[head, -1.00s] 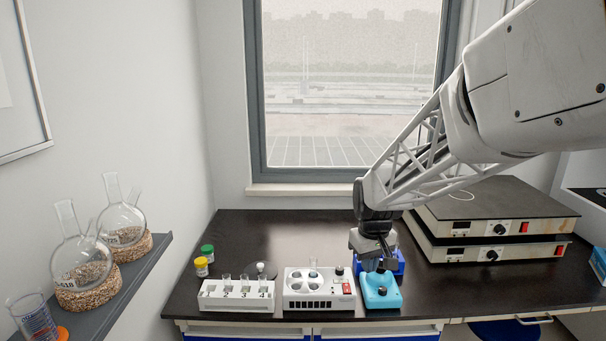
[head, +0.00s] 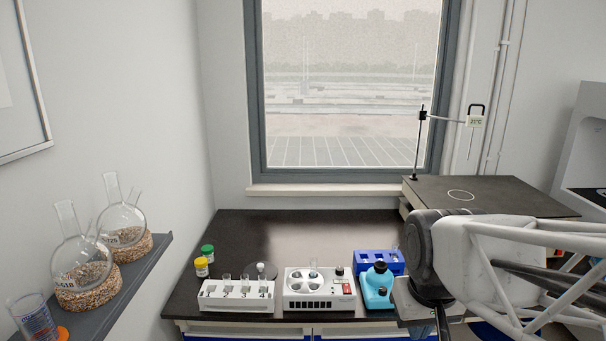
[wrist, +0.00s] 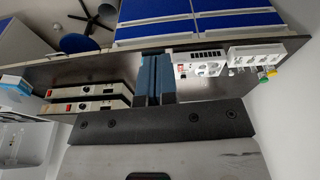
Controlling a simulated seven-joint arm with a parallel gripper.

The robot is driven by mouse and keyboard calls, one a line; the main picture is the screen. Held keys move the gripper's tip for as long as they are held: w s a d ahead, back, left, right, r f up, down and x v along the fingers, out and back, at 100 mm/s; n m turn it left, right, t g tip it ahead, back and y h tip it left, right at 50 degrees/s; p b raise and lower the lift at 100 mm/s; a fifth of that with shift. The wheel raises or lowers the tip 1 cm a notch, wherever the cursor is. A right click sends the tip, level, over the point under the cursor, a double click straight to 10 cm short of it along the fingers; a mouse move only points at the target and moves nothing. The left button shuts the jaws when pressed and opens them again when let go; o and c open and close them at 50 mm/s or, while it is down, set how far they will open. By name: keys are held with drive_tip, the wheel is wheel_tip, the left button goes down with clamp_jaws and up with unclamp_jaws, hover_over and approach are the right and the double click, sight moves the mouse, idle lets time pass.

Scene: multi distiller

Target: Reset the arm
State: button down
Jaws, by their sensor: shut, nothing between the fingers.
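My gripper shows in the wrist view (wrist: 155,78) with its two dark blue-grey fingers side by side, shut and empty. In the head view my arm is at the lower right, in front of the stacked hotplates' lower part, with dark finger parts (head: 442,322) pointing down near the bench's front edge. The teal vortex mixer (head: 377,288) stands upright on the bench to the left of my gripper, apart from it. My arm hides the right part of the bench.
A blue rack (head: 366,263), a white device with round wells (head: 312,289) and a white numbered tube rack (head: 237,295) stand on the black bench (head: 240,228). A hotplate top (head: 500,196) is behind my arm. Round flasks (head: 122,222) sit on a left shelf. The back middle of the bench is clear.

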drive_tip(key=shift+m, duration=0.4)
drive_tip(key=s, duration=0.5)
drive_tip(key=shift+s+d+f, duration=0.15)
drive_tip(key=shift+s+f, duration=0.2)
drive_tip(key=shift+s, duration=0.05)
